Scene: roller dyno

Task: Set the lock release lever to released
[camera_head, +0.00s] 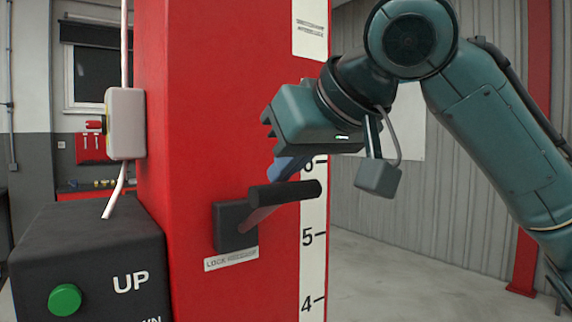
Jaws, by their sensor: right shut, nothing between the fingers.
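The arm comes out of a black square mount (235,226) on the red post (195,120). A label beginning "LOCK" (231,259) sits below the mount; the rest of its text is too small to read. My right gripper (284,171) is just above the handle, with its blue fingers shut and empty. I cannot tell whether the fingers touch the handle. My left gripper is out of view.
A black control box (90,255) with a green button (65,299) marked UP stands at the left. A pale box (125,123) with a cable is on the post's left side. A white numbered scale (313,250) runs down the post. Open floor (420,285) lies to the right.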

